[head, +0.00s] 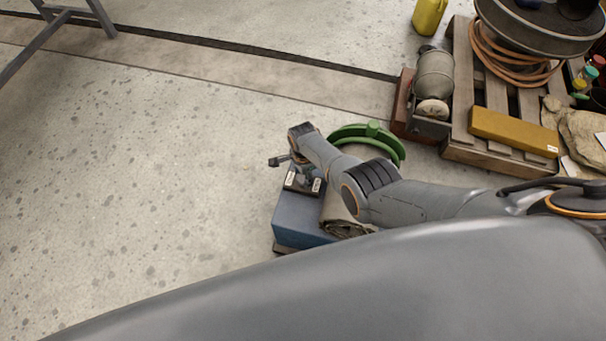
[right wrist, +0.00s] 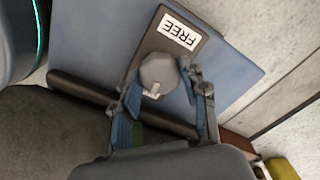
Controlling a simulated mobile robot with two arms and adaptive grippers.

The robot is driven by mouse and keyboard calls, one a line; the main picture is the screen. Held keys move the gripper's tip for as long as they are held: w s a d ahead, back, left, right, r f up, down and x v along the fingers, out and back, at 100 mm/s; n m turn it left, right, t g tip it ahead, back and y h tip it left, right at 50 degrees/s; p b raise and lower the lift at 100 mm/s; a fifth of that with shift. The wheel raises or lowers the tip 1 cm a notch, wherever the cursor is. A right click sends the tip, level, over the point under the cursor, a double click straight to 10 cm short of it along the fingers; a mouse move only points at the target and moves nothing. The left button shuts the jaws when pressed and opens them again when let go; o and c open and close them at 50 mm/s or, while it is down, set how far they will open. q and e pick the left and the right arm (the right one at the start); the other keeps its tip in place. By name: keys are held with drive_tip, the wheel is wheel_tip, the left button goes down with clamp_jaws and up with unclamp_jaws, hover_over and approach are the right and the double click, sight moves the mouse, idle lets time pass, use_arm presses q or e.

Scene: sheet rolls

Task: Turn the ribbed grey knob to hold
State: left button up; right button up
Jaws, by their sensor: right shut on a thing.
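The grey knob (right wrist: 158,73) sits on a dark plate on top of a blue box (head: 288,222), which also shows in the right wrist view (right wrist: 90,45). A white mark on the knob points down in that view, away from a label reading FREE (right wrist: 180,32). My right gripper (right wrist: 163,84) is over the plate with its fingers on either side of the knob, shut on it. In the head view the gripper (head: 303,180) covers the knob. Two pale labels show beside it, too small to read. No hold label is readable. My left gripper is not in view.
A green ringed object (head: 372,131) stands just behind the box, close to my right arm. A wooden pallet (head: 490,158) with a yellow box (head: 513,132) and coiled hose (head: 500,52) lies at the back right. The concrete floor on the left is clear.

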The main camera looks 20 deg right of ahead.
drive_tip(key=shift+m, duration=0.3)
drive_tip(key=o, duration=1.2)
drive_tip(key=shift+c, duration=0.2)
drive_tip(key=shift+w+r, duration=0.1)
drive_tip(key=shift+r, duration=0.75)
wheel_tip(320, 180, up, 10)
drive_tip(key=shift+r, duration=0.15)
